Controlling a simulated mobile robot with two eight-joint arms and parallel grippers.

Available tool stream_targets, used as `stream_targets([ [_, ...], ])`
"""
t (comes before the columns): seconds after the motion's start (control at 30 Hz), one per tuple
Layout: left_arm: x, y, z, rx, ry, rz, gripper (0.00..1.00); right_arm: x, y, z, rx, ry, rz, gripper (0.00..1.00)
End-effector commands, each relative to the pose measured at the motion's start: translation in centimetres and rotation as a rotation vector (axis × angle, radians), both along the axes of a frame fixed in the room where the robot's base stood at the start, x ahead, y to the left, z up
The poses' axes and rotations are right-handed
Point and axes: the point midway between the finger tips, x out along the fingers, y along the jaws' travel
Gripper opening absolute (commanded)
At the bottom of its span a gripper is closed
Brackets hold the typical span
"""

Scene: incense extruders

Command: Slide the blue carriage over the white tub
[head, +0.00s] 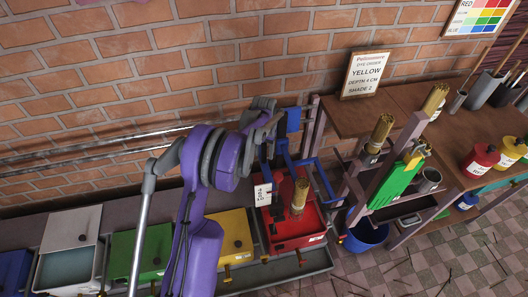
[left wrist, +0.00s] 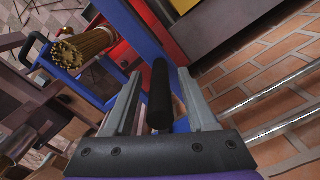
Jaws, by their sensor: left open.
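The blue carriage (head: 292,120) is at the rails over the red tub, and its blue frame also shows in the left wrist view (left wrist: 140,28). A bundle of brown sticks (head: 300,195) is at the carriage, over the red tub. My left gripper (head: 274,122) is at the carriage's upper part. In the left wrist view its open fingers (left wrist: 158,76) stand on either side of a black bar-like handle (left wrist: 160,100); I cannot tell whether they touch it. My right gripper is out of view.
Along the rails (head: 100,148) stand the yellow tub (head: 233,236), green tub (head: 140,252) and red tub (head: 298,236). My purple left arm crosses in front of this row. A sign reading YELLOW (head: 364,74) stands on the wooden bench at right, near more stick bundles (head: 381,132).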

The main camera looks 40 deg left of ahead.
Motion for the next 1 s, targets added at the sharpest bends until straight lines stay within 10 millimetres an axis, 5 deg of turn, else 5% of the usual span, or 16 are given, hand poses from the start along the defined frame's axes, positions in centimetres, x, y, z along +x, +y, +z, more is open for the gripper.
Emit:
stream_targets([
  [0.1, 0.0, 0.0, 0.03, 0.0, 0.0, 0.0, 0.55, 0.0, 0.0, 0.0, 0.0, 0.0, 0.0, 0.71],
  [0.4, 0.0, 0.0, 0.05, 0.0, 0.0, 0.0, 0.01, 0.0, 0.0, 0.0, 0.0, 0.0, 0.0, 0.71],
  [1.0, 0.0, 0.01, 0.08, 0.0, 0.0, 0.0, 0.0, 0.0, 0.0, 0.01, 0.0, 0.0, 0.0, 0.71],
])
